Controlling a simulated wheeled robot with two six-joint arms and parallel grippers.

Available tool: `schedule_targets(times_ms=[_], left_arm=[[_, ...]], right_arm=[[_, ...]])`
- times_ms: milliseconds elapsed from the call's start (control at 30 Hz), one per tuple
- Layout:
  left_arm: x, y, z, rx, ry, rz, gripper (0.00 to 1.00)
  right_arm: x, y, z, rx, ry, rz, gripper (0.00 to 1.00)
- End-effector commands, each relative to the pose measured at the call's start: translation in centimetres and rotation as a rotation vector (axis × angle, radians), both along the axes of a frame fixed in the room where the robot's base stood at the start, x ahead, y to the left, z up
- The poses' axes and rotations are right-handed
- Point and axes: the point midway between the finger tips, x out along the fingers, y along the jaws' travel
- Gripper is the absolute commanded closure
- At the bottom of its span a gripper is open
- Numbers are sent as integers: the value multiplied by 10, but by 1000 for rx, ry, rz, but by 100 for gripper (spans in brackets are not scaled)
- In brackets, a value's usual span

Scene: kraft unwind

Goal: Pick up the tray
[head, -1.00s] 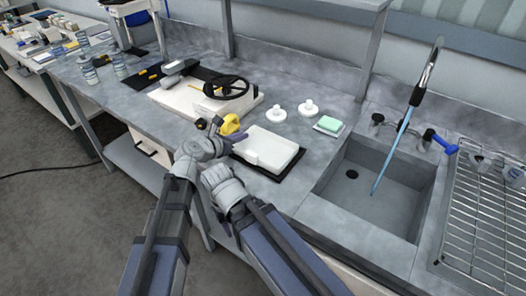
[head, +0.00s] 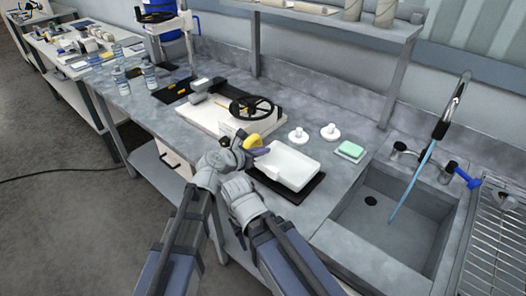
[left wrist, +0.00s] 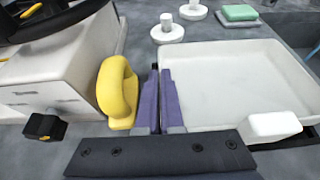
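The white rectangular tray (head: 290,168) with low walls sits at the counter's front, over a dark mat. It also shows in the left wrist view (left wrist: 235,85), with a white block-like tab (left wrist: 273,125) on its near side. My left gripper (head: 262,151) is at the tray's left end. In the left wrist view its purple fingers (left wrist: 160,100) are close together around the tray's left wall, which they partly hide. I cannot tell whether the tray is raised off the mat.
A yellow ring-shaped part (left wrist: 118,92) stands close to the left of my fingers. A white box with a black wheel (head: 251,107) is behind it. White knobs (head: 298,136) and a green sponge (head: 351,149) lie behind the tray. The sink (head: 385,215) is to the right.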

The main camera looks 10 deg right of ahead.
Motion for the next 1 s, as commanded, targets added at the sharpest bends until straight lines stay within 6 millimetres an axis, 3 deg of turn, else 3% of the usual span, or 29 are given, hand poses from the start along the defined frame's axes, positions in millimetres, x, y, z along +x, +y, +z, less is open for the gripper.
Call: schedule_targets(times_ms=[33,400,1000], left_arm=[[0,0,15,-2,1,1,100],[0,0,68,-2,1,1,100],[0,0,73,-2,1,1,100]], right_arm=[[0,0,15,0,0,0,52],[0,0,68,0,0,0,52],[0,0,73,0,0,0,52]])
